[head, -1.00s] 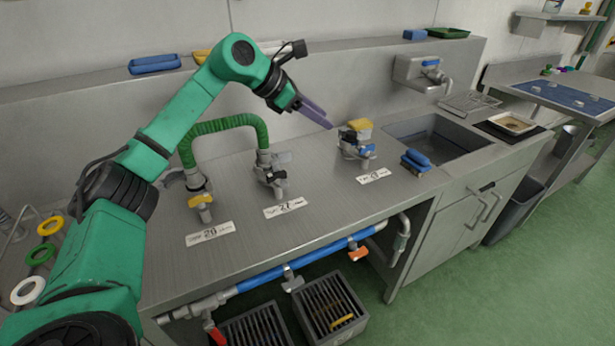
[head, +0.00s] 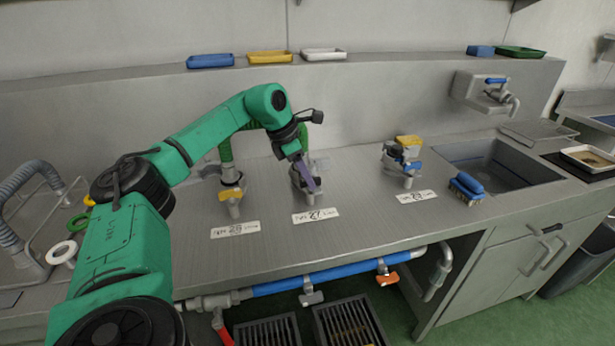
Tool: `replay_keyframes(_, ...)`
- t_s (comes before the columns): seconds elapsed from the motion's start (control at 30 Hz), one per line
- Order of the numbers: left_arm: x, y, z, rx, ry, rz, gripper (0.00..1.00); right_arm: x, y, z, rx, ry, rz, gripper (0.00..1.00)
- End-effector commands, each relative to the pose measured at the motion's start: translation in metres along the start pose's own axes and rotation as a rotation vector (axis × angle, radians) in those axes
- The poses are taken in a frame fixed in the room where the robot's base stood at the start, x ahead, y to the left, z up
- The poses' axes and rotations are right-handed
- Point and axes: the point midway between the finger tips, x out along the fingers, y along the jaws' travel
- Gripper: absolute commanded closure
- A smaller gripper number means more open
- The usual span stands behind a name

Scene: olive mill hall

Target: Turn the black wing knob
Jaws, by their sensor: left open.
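The middle tap (head: 308,199) stands on the steel counter behind a label that seems to read 27. Its black wing knob is hidden behind my gripper's fingers. My left gripper (head: 307,179) reaches down from the upper left, its purple-grey fingers pointing down in front of this tap. It is open, with nothing seen between the fingers. I cannot tell whether it touches the knob. My right gripper is not in view.
A tap with a yellow knob (head: 231,194) stands left and one with a blue knob (head: 407,166) right. A blue brush (head: 467,187) lies by the sink (head: 497,170). Trays (head: 270,57) sit on the back ledge. A green hose runs behind my gripper.

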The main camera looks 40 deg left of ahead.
Motion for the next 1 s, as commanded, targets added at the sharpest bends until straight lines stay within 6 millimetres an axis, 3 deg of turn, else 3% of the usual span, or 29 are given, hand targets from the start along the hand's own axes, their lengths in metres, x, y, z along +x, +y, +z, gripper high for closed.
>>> replay_keyframes(0.23,0.003,-0.0001,0.0002,0.001,0.0,0.0,0.57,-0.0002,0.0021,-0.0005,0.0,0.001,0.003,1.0)
replay_keyframes(0.27,0.003,-0.0001,0.0002,0.001,0.0,0.0,0.61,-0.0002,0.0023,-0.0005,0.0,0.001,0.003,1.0)
replay_keyframes(0.37,0.0028,-0.0001,0.0002,0.001,0.0,0.0,1.0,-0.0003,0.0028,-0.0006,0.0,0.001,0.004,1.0)
replay_keyframes(1.0,0.002,-0.0014,0.0003,-0.105,0.002,0.044,1.0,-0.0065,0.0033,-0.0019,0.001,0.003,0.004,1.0)
